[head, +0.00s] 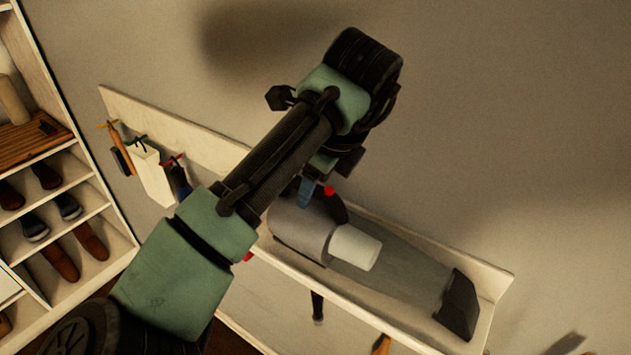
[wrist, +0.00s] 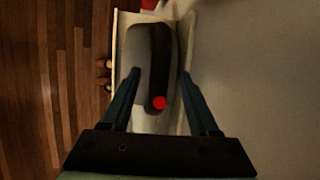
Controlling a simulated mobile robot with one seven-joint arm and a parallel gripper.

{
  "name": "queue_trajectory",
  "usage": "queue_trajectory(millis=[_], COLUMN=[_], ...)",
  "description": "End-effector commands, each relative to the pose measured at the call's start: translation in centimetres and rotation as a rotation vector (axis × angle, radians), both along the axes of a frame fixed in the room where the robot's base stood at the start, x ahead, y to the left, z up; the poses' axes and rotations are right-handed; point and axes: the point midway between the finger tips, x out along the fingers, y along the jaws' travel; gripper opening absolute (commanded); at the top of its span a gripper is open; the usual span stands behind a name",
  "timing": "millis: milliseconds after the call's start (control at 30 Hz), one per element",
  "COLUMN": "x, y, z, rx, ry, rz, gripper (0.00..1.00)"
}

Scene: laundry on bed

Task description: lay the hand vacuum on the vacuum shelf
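The hand vacuum (head: 405,277) lies lengthwise on the pale vacuum shelf (head: 493,283) in the head view. It has a grey body, a white part, a translucent front and a black nozzle end at the right. My gripper (head: 318,195) is over the grey body end, near the dark handle and a red button. In the wrist view, the vacuum (wrist: 140,65) shows between the two blue fingers of my gripper (wrist: 161,75). The fingers are spread apart, with a gap visible on the right side. Contact on the left side is unclear. My arm hides part of the shelf.
Several small items hang on the rail at left, including a white one (head: 152,178). A shoe rack (head: 70,165) stands at far left. The wall (head: 480,110) is close behind the shelf. Wooden floor (wrist: 50,90) shows in the wrist view.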

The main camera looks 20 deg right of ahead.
Motion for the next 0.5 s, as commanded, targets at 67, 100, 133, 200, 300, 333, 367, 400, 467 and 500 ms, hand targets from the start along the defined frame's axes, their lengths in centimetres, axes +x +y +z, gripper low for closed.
queue_trajectory(millis=[67, 100, 133, 200, 300, 333, 367, 400, 467, 500], x=[0.0, 0.0, 0.0, 0.0, -0.1, -0.2, -0.2, -0.3, -0.6, -0.9], y=[0.0, 0.0, 0.0, 0.0, 0.0, 0.0, 0.0, 0.0, 0.0, -0.1], z=[-0.1, -0.1, -0.1, -0.1, -0.4, -0.3, -0.1, 0.2, 0.9, 1.4], rx=[0.001, 0.001, 0.001, 0.002, 0.005, 0.005, 0.004, 0.004, 0.003, 0.002], ry=[0.002, 0.002, 0.002, 0.002, 0.008, 0.006, 0.006, 0.004, 0.002, 0.001], rz=[0.0, 0.0, 0.0, 0.0, 0.0, 0.0, 0.0, 0.0, -0.001, -0.002], gripper=[0.66, 0.66, 0.66, 0.66, 0.66, 0.66, 0.66, 0.66, 0.66, 0.66])
